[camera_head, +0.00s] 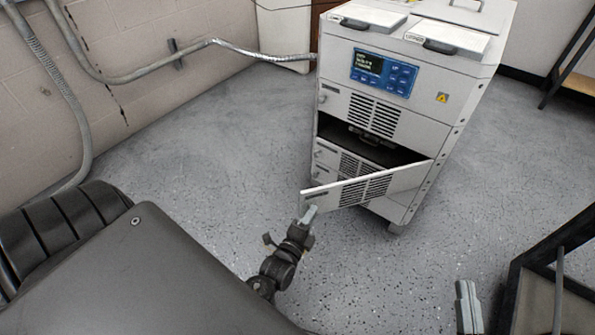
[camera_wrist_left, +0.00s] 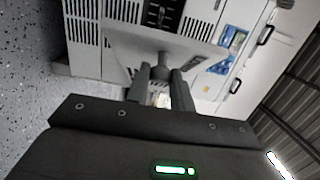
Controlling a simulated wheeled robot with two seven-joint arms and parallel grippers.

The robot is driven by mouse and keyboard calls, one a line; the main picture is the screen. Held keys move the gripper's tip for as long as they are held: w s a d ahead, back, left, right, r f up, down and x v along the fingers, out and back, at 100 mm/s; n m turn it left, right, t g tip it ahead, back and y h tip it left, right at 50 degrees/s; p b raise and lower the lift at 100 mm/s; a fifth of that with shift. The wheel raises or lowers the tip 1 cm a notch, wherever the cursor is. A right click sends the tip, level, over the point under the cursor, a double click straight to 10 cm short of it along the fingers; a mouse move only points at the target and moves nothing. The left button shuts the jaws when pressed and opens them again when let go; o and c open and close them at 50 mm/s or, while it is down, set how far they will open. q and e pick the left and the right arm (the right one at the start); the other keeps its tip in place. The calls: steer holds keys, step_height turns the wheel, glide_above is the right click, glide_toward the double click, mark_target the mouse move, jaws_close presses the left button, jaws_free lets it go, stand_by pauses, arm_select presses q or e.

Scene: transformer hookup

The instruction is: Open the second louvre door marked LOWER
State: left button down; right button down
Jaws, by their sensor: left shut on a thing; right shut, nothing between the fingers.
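A grey-white cabinet (camera_head: 420,95) stands at centre right in the head view. Its middle louvre door (camera_head: 372,187) is swung out from the right-hand side, leaving a dark opening (camera_head: 372,147) behind it. The label on the door is too small to read. My left gripper (camera_head: 308,214) is shut at the door's free left end, holding what appears to be its handle. In the left wrist view the fingers (camera_wrist_left: 160,90) close on a part at the pale door panel (camera_wrist_left: 150,42). My right gripper (camera_head: 468,305) is shut and empty at the bottom right, well apart from the cabinet.
A closed louvre door (camera_head: 382,112) is above the opening, and another louvred front (camera_head: 348,165) lies behind the open door. A blue control panel (camera_head: 384,73) is higher up. A dark frame (camera_head: 530,290) stands at the lower right. Speckled floor (camera_head: 210,170) left of the cabinet is clear.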

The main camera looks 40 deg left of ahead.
arm_select(q)
steer(key=c, duration=1.2)
jaws_free()
steer(key=shift+c, duration=0.2)
steer(key=s+d+p, duration=0.1)
steer(key=s, duration=0.9)
steer(key=shift+s+d+p, duration=0.3)
steer(key=shift+s+p, duration=0.05)
steer(key=shift+p, duration=0.05)
arm_select(e)
step_height(320, 180, down, 6)
steer(key=w+d+m+g+h, duration=0.1)
steer(key=d+g+h, duration=0.2)
steer(key=shift+w+h, duration=0.25)
steer(key=shift+h, duration=0.15)
